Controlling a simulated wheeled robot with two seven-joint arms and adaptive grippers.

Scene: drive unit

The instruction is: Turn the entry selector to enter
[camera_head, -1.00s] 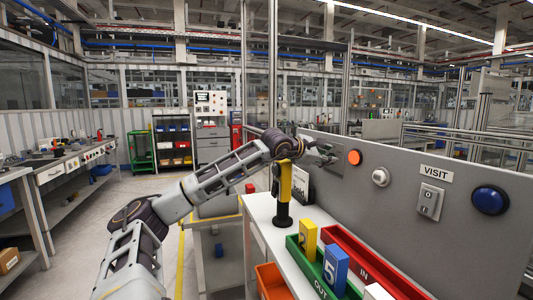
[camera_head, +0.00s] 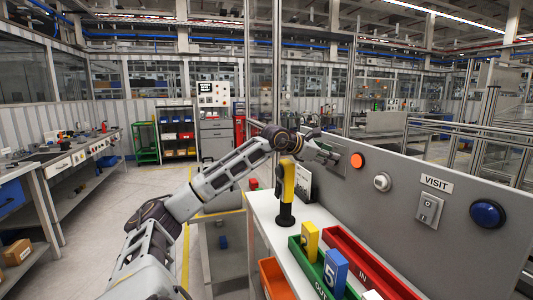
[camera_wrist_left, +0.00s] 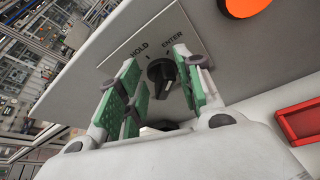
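The entry selector (camera_wrist_left: 162,74) is a black rotary knob on a pale plate (camera_wrist_left: 153,45) marked HOLD and ENTER, seen in the left wrist view. HOLD is on the left and ENTER on the right; I cannot tell clearly which mark the knob points at. My left gripper (camera_wrist_left: 158,88) is open, its green-padded fingers on either side of the knob with gaps showing. In the head view my left gripper (camera_head: 329,156) is at the grey panel and hides the knob. My right gripper is not in view.
The panel (camera_head: 400,210) also carries an orange button (camera_head: 357,160), a white knob (camera_head: 382,182), a VISIT switch (camera_head: 429,210) and a blue button (camera_head: 487,213). Below stand a yellow-black device (camera_head: 287,190), a green tray (camera_head: 308,264) and a red tray (camera_head: 348,250).

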